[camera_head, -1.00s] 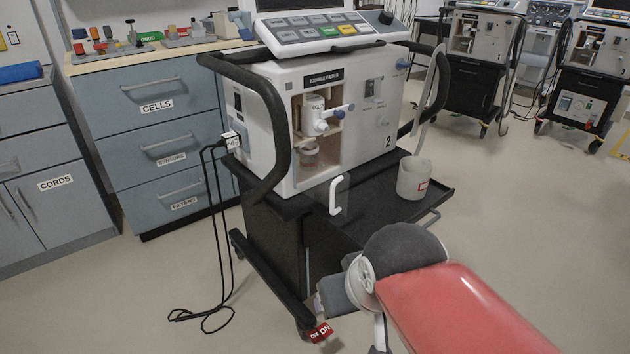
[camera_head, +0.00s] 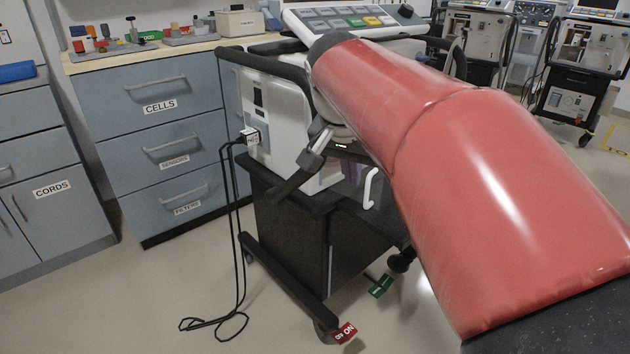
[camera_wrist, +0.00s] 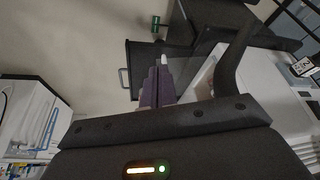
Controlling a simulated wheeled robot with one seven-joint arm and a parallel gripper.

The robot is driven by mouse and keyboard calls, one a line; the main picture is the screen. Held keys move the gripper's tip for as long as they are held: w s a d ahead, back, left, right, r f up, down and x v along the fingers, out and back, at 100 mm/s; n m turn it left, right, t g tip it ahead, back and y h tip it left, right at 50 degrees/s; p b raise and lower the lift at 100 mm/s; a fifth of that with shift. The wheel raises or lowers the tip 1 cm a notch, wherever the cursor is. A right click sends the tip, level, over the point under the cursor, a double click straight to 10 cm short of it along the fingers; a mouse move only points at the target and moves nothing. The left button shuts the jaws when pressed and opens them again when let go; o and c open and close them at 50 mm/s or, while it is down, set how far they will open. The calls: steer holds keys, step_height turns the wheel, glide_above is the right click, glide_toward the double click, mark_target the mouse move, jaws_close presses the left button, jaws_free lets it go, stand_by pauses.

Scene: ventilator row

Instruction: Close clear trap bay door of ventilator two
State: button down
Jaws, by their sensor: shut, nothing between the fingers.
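Ventilator two (camera_head: 275,120) stands in the middle of the head view, its front mostly hidden behind my red arm. The clear bay door is hard to make out; its white handle (camera_head: 370,188) shows low beside my arm, sticking out from the front. My gripper's purple fingers (camera_wrist: 157,88) are shut and empty in the wrist view, pointing away. A white tip (camera_wrist: 164,60), likely the door handle, shows just beyond the fingertips; I cannot tell whether they touch. In the head view a small purple patch of the fingers (camera_head: 352,172) shows left of the handle. The bay's inside is hidden.
The black side rail (camera_head: 292,182) curves close to my wrist. A black cord (camera_head: 238,240) hangs at the cart's left to the floor. Blue drawers (camera_head: 165,145) stand behind left. Other ventilators (camera_head: 575,75) stand back right.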

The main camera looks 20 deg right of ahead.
steer(key=w+d+f, duration=0.5)
steer(key=f, duration=0.4)
steer(key=shift+w+d, duration=0.25)
steer(key=shift+d, duration=0.15)
